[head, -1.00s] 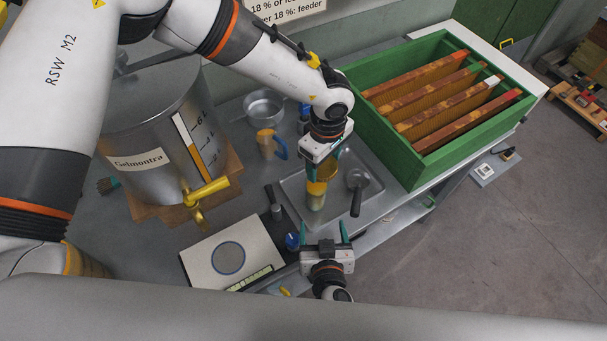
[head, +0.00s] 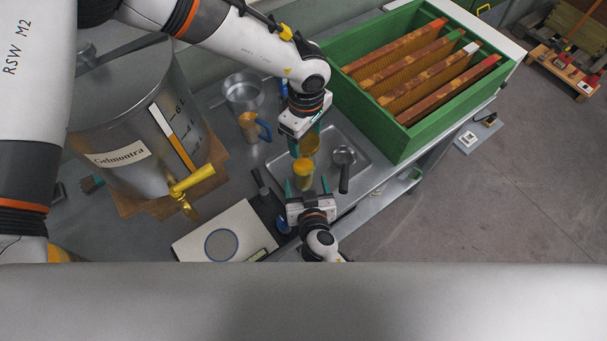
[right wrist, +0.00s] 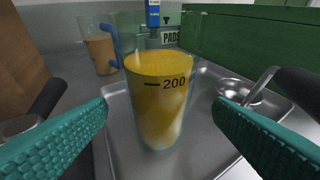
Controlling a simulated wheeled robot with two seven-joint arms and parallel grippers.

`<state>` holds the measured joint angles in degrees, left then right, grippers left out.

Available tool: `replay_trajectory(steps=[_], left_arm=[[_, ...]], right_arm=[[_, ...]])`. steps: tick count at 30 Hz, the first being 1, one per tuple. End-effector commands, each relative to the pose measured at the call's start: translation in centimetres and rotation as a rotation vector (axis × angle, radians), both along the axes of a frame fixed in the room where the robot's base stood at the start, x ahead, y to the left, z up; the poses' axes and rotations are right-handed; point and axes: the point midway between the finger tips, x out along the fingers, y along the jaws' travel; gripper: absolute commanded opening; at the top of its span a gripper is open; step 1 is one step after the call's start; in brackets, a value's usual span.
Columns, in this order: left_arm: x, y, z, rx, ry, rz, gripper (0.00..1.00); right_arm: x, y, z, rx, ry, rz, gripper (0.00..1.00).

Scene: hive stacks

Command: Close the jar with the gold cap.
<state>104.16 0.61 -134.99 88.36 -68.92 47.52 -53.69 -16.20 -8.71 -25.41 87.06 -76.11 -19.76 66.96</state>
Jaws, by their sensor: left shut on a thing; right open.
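The jar (head: 302,178) stands upright on a metal tray, filled with amber honey. In the right wrist view the jar (right wrist: 160,105) is clear-walled, carries a "200" mark and sits between my right fingers. My right gripper (head: 307,186) is open, its teal fingertips close to the near side of the jar. In its wrist view the fingers (right wrist: 165,115) are apart on both sides and do not appear to touch it. My left gripper (head: 308,138) points down beyond the jar, shut on a gold round thing (head: 310,145), apparently the gold cap. Its lower edge is partly hidden.
A scale (head: 212,238), steel tank (head: 130,120) and green hive box (head: 400,140) surround the work area.

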Motion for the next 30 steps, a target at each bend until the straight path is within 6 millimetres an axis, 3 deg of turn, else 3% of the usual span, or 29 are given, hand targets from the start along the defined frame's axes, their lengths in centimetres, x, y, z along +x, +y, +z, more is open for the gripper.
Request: replay_trajectory(steps=[3, 9, 21, 23, 30], left_arm=[[0.0, 0.0, 0.0, 0.000, 0.000, 0.000, 0.42], [0.0, 0.0, 0.0, 0.000, 0.000, 0.000, 0.42], [0.0, 0.0, 0.0, 0.000, 0.000, 0.000, 0.42], [0.0, 0.0, 0.0, 0.000, 0.000, 0.000, 0.42], [0.0, 0.0, 0.0, 0.000, 0.000, 0.000, 0.42]], right_arm=[[2.1, 0.3, -0.8, -0.001, -0.001, 0.002, 0.75], [4.1, 0.6, -1.6, -0.001, -0.001, 0.002, 0.75], [4.6, 0.7, -1.9, 0.001, 0.000, 0.001, 0.75], [4.6, 0.7, -1.9, 0.001, 0.000, 0.001, 0.69], [4.6, 0.7, -1.9, 0.000, 0.000, 0.001, 0.29]])
